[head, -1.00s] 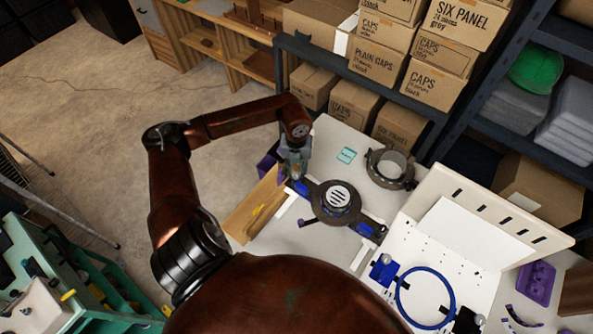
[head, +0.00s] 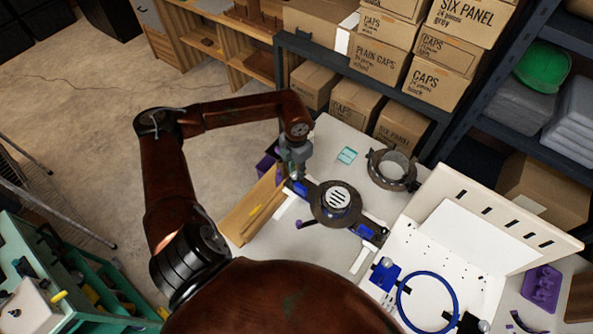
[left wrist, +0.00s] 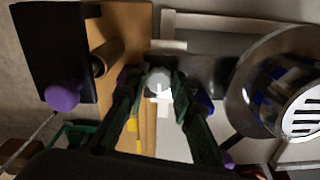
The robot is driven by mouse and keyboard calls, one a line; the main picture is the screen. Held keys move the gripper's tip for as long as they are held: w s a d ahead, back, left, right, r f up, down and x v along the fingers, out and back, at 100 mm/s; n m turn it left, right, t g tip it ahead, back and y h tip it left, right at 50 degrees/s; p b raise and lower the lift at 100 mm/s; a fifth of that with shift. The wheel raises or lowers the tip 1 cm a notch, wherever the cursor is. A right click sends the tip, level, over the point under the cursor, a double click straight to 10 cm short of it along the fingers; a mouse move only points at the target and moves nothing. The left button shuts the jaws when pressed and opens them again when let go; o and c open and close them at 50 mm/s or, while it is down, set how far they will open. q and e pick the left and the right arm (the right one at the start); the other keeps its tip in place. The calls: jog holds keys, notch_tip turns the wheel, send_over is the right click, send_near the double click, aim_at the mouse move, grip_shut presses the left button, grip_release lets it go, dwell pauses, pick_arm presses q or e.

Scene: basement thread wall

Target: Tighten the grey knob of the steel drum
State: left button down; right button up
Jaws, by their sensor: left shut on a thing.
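The steel drum (head: 325,214) is a dark round body with a white slotted disc in its middle, on the pale table. It shows at the right of the left wrist view (left wrist: 238,82), its shiny rim facing me. The grey knob (left wrist: 158,80) is a light, rounded piece left of the drum, between the fingers of my left gripper (left wrist: 158,100). The fingers are shut on it. In the head view my left gripper (head: 297,172) points down at the bar's left end, and the knob is hidden there. My right gripper is not in view.
A wooden board (head: 246,218) lies left of the drum. A round clamp ring (head: 391,170) and a teal card (head: 347,155) are behind it. A white slotted panel (head: 500,215) and a blue ring (head: 428,300) are at the right. Boxes (head: 376,68) fill the shelf behind.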

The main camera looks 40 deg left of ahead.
pick_arm(q)
jog(key=shift+r+m, duration=0.1)
jog(key=shift+m, duration=0.2)
jog(key=c, duration=1.6)
grip_release()
notch_tip(320, 180, up, 12)
jog(key=shift+f, duration=0.1)
